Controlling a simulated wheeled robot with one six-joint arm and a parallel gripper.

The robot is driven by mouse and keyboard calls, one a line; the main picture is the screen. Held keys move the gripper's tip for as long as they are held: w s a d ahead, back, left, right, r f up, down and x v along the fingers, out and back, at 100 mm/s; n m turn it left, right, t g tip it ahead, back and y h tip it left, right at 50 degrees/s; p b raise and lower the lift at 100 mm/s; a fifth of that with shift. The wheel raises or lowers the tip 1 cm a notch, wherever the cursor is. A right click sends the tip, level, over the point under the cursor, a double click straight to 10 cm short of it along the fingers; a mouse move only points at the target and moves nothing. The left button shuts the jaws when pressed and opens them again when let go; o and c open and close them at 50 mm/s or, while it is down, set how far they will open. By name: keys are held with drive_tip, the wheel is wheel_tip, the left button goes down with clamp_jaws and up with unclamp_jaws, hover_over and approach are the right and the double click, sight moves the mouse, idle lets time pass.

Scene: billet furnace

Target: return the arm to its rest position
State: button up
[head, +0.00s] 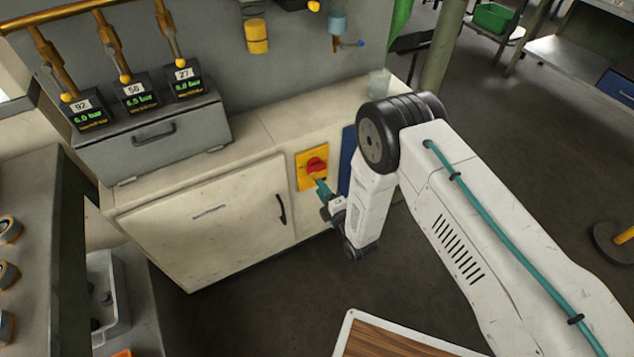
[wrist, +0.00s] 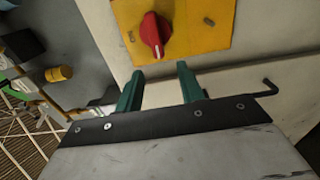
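My gripper (head: 322,187) is at the front of the white cabinet (head: 215,225), just below the red rotary knob (head: 316,165) on its yellow plate (head: 306,178). In the wrist view its two green fingers (wrist: 158,88) stand apart with nothing between them. The red knob (wrist: 155,32) is beyond the fingertips and looks free of them. My arm (head: 470,200) reaches out from the lower right and bends down at the dark joint near the cabinet.
A grey box (head: 155,135) with several pressure displays stands on the cabinet. The cabinet has a black handle (head: 281,209). A glass (head: 379,83) stands at its right end.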

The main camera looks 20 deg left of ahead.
drive_tip(key=shift+s+d, duration=0.25)
drive_tip(key=shift+d, duration=0.05)
idle(0.4)
